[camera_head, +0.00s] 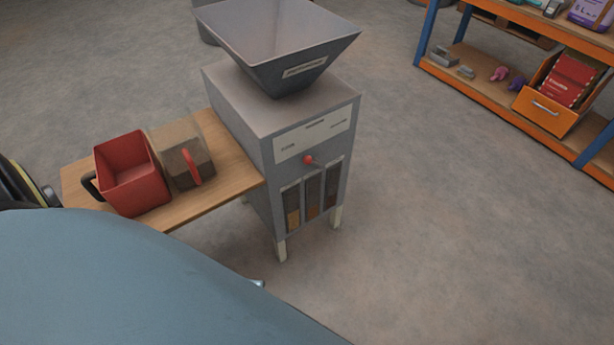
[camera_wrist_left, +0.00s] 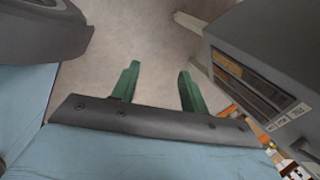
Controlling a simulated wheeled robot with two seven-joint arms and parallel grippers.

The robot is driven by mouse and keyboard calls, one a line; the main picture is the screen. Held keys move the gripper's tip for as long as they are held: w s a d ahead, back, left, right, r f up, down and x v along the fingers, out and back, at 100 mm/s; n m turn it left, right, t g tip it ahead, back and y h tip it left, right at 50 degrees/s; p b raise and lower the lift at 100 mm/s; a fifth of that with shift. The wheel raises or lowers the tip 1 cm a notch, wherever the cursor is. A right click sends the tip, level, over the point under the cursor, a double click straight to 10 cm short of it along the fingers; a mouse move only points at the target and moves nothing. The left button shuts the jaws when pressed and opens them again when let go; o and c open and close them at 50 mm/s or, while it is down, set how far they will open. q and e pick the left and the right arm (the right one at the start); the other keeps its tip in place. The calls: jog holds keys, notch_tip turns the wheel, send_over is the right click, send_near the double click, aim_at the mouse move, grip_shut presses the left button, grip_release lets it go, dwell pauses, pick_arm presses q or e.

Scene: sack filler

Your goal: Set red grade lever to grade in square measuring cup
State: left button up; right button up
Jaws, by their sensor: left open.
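The red-knobbed grade lever (camera_head: 308,160) sticks out of the front of the grey sack filler (camera_head: 240,135), below a pale label panel. The knob is near the middle of the panel. A clear square measuring cup (camera_head: 182,160) with a red handle stands on the side shelf and holds dark brown material. My left gripper (camera_wrist_left: 159,72) is open and empty in the left wrist view, its green fingers apart, beside the machine's windowed face. I cannot make out its fingers in the head view. My right gripper is in neither view.
A red square container (camera_head: 128,172) with a black handle stands left of the cup on the wooden shelf (camera_head: 232,165). Three windows (camera_head: 312,198) below the lever show brownish fills. A hopper (camera_head: 283,45) tops the machine. Floor right of it is clear; an orange rack (camera_head: 440,65) stands beyond.

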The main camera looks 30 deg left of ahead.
pick_arm(q)
jog(key=w+r+m+t+y+b, duration=0.1)
jog(key=w+r+m+t+b, duration=0.3)
jog(key=w, duration=0.5)
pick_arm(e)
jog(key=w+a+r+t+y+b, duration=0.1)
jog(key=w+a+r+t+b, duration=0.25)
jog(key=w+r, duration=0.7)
pick_arm(q)
jog(key=m+t+y+b, duration=0.4)
jog(key=m+t+b, duration=0.2)
jog(key=m+t, duration=0.25)
send_near(311, 161)
jog(key=a+b+x, duration=0.1)
jog(key=b+x, duration=0.1)
jog(key=x, duration=0.6)
jog(key=shift+s+f+m+g+b, duration=0.15)
jog(key=shift+s+m+g+b, duration=0.05)
jog(key=shift+m+g+b, duration=0.25)
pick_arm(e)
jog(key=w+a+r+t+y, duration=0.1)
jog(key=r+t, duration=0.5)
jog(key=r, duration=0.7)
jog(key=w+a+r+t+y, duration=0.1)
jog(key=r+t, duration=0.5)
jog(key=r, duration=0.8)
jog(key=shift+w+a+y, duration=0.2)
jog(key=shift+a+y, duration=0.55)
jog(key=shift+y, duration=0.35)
